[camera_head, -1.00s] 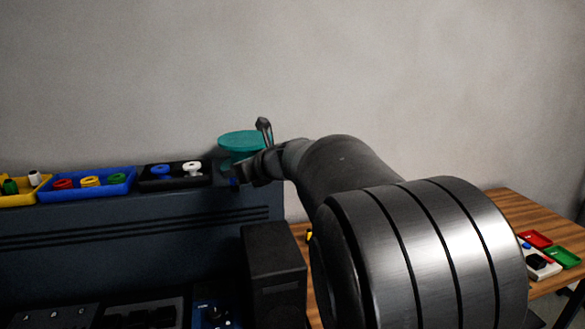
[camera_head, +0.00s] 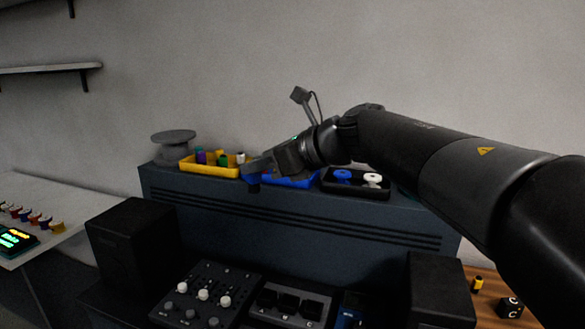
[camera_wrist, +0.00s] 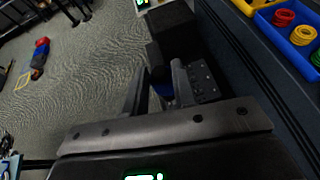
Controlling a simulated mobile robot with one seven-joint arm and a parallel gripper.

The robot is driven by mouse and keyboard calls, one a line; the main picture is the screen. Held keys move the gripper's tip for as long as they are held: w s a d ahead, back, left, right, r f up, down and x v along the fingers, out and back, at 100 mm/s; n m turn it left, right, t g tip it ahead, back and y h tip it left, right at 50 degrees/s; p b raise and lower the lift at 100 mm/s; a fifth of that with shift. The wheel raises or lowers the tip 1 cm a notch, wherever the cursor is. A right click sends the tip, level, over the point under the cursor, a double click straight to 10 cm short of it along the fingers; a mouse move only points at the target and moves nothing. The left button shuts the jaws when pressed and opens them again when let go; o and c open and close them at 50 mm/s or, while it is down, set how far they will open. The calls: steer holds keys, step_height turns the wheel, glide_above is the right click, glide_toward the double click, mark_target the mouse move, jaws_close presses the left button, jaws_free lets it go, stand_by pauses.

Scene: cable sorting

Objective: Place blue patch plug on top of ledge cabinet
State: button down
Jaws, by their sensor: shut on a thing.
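My gripper (camera_head: 254,177) is shut on a small dark blue plug (camera_head: 253,187), which shows just below the fingertips in the head view. In the wrist view the fingers (camera_wrist: 158,88) stand either side of a blue part of the plug (camera_wrist: 166,91); most of it is hidden. The ledge cabinet (camera_head: 290,225) is the long dark blue-grey block along the wall. My gripper is at the cabinet's front upper edge, near the yellow and blue trays. I cannot tell whether the plug touches the cabinet.
On the cabinet top stand a grey spool (camera_head: 174,137), a yellow tray (camera_head: 212,172), a blue tray (camera_head: 297,183) and a black tray (camera_head: 356,192) with blue and white pieces. Black speakers (camera_head: 135,250) and control panels stand below in front.

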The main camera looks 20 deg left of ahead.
steer(key=f, duration=4.4)
steer(key=shift+s+a, duration=0.2)
steer(key=shift+s, duration=0.1)
steer(key=shift+f, duration=0.45)
steer(key=c, duration=1.1)
jaws_free()
steer(key=shift+d+r, duration=0.1)
